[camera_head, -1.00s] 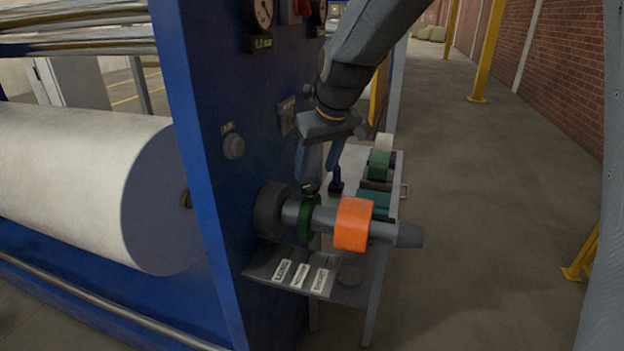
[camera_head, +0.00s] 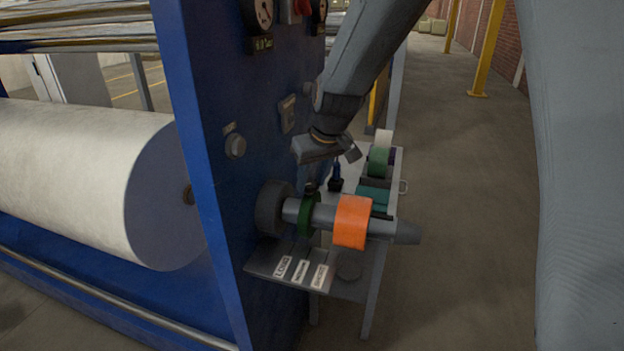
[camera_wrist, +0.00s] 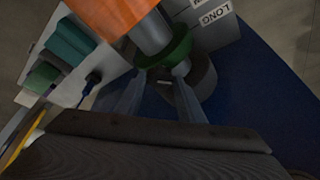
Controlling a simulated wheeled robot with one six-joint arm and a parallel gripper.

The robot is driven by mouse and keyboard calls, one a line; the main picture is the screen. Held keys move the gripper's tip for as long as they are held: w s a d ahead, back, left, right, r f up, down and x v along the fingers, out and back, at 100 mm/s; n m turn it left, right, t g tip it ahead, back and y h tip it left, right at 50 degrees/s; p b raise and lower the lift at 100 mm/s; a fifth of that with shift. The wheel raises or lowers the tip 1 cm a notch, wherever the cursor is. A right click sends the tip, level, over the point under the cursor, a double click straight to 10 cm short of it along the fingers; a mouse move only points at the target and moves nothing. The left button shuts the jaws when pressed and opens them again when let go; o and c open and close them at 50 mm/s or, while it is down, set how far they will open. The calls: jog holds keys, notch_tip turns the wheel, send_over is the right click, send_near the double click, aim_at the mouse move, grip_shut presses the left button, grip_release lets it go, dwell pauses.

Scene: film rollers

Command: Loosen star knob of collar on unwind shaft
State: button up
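The unwind shaft (camera_head: 380,228) sticks out from the blue machine panel. The green collar (camera_head: 305,218) is around it near the panel; the collar also shows in the wrist view (camera_wrist: 180,47). The small dark star knob (camera_head: 310,188) is on top of the collar and shows in the wrist view (camera_wrist: 165,82). An orange roll core (camera_head: 352,222) is around the shaft farther out. My gripper (camera_wrist: 160,76) is open above the collar, its fingers on either side of the knob in the wrist view. I cannot tell whether they touch it. In the head view the fingers are hard to make out.
A dark hub (camera_head: 270,207) joins the shaft to the blue panel (camera_head: 225,85). A labelled tray (camera_head: 258,268) lies below the shaft. Behind it a table carries a blue-handled tool (camera_head: 336,182) and green and teal rolls (camera_head: 378,160). The floor at right is open.

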jog(key=shift+c, duration=1.4)
jog(key=shift+f+b, duration=0.1)
jog(key=shift+b, duration=0.55)
jog(key=shift+w+f+n+y+b, duration=0.1)
jog(key=shift+n+y+b, duration=0.2)
jog(key=shift+n+b, duration=0.55)
jog(key=n+b, duration=0.1)
jog(key=b, duration=0.3)
jog(key=shift+w+d+n+g+y, duration=0.1)
jog(key=shift+d+n+g+y, duration=0.05)
jog(key=shift+n+g+y, duration=0.2)
jog(key=n+g+b, duration=0.1)
jog(key=n+b, duration=0.2)
jog(key=b, duration=0.1)
jog(key=shift+w+d+y, duration=0.1)
jog(key=shift+y, duration=0.25)
jog(key=shift+n+g+b, duration=0.45)
jog(key=shift+n+b, duration=0.5)
jog(key=shift+n, duration=0.25)
jog(key=shift+r, duration=0.2)
